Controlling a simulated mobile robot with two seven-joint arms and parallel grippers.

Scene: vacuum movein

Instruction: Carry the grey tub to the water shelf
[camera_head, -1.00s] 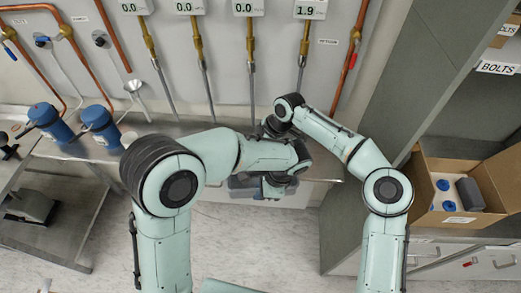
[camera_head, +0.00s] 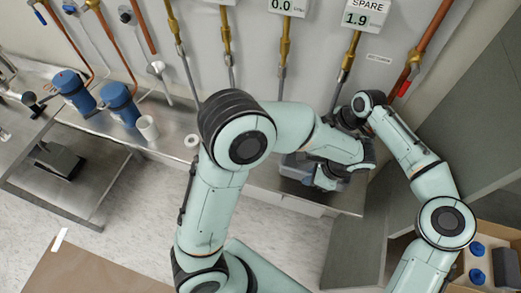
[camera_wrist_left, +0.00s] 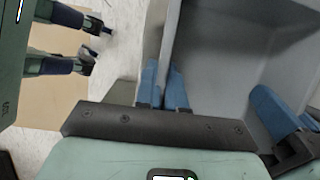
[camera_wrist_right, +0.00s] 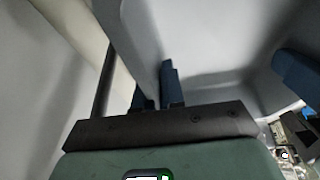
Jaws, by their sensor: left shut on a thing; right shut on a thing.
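The grey tub (camera_head: 296,168) shows only in part in the head view, behind my left forearm and near the front edge of the steel bench. My left gripper (camera_head: 333,177) is at its near side. In the left wrist view, blue fingers (camera_wrist_left: 164,87) are shut on the tub's wall, with the empty-looking inside (camera_wrist_left: 222,60) beyond. My right gripper (camera_head: 350,119) is at the tub's far side, mostly hidden by the arms. Its blue fingers are shut on the tub wall in the right wrist view (camera_wrist_right: 156,92). I cannot pick out a water label on the shelf.
The steel bench (camera_head: 240,179) runs along the wall under gauges and pipes. Blue canisters (camera_head: 120,102) and a white cup (camera_head: 147,127) stand at left. A steel table (camera_head: 92,190) is at far left, a cardboard box (camera_head: 497,236) at right. Pale floor (camera_head: 150,225) lies open in front.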

